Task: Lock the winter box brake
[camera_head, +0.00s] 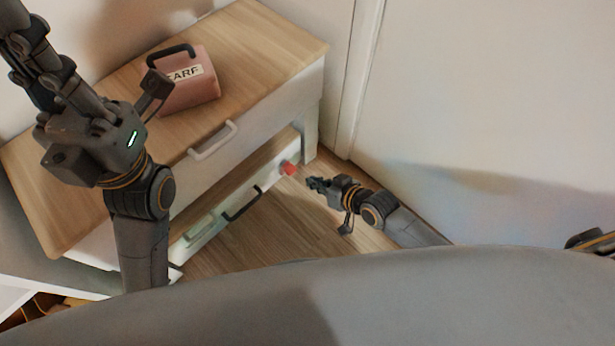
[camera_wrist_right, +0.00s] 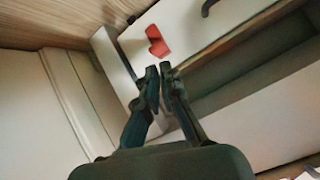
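A small red piece (camera_head: 288,168), perhaps the brake, sits at the right end of a low white box front (camera_head: 262,186) under the dresser. It also shows in the right wrist view (camera_wrist_right: 157,42), on a pale panel just beyond my fingertips. My right gripper (camera_head: 312,183) is just right of the red piece and apart from it; its fingertips (camera_wrist_right: 159,70) look closed together with nothing between them. My left gripper (camera_head: 40,60) is raised high at the left, in front of the dresser, and its fingertips are not clearly seen.
The wood-topped dresser (camera_head: 262,45) has a drawer with a white handle (camera_head: 213,140). A pink box (camera_head: 190,90) with a label and black handle stands on top. A black handle (camera_head: 242,203) is on the low front. Clear wood floor (camera_head: 255,235) lies in front; a white wall is right.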

